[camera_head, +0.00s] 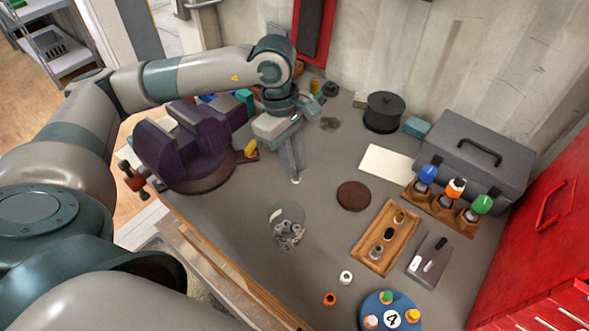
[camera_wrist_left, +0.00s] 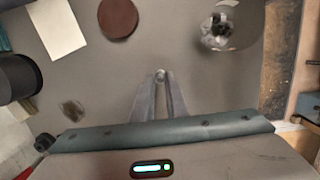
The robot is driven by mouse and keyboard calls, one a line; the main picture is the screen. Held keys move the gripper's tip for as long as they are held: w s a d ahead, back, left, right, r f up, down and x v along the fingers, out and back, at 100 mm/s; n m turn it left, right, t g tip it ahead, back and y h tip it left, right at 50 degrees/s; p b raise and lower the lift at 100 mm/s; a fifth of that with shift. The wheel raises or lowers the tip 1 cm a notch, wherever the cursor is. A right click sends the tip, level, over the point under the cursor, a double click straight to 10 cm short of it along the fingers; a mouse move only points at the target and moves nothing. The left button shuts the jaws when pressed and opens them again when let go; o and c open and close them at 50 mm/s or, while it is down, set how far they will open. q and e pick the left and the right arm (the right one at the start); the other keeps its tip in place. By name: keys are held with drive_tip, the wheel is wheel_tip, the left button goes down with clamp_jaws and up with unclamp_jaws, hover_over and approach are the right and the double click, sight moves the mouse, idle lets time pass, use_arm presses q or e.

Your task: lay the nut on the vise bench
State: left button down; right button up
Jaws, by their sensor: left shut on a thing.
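The vise bench (camera_head: 325,215) is a grey worktop with a purple vise (camera_head: 185,145) at its left. My left gripper (camera_head: 295,178) points down over the bench, to the right of the vise. It is shut on a small pale grey nut (camera_head: 296,181), held right at the fingertips. In the left wrist view the fingers meet on the nut (camera_wrist_left: 160,74) above bare grey worktop. I cannot tell whether the nut touches the bench. My right gripper is out of view.
A clear round dish (camera_head: 274,216) with metal pieces, a brown disc (camera_head: 354,196), a wooden tray (camera_head: 366,254), a white ring (camera_head: 345,278) and an orange ring (camera_head: 329,299) lie nearby. A black pot (camera_head: 384,113) and grey toolbox (camera_head: 470,160) stand behind.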

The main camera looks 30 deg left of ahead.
use_arm(q)
drive_tip(key=shift+f+p, duration=0.65)
wheel_tip(320, 180, down, 2)
drive_tip(key=shift+f+p, duration=0.25)
drive_tip(key=shift+p, duration=0.3)
drive_tip(key=shift+f, duration=0.1)
drive_tip(key=shift+f+b, duration=0.15)
drive_tip(key=shift+b, duration=0.15)
drive_tip(key=c, duration=1.8)
unclamp_jaws()
drive_tip(key=shift+o, duration=0.2)
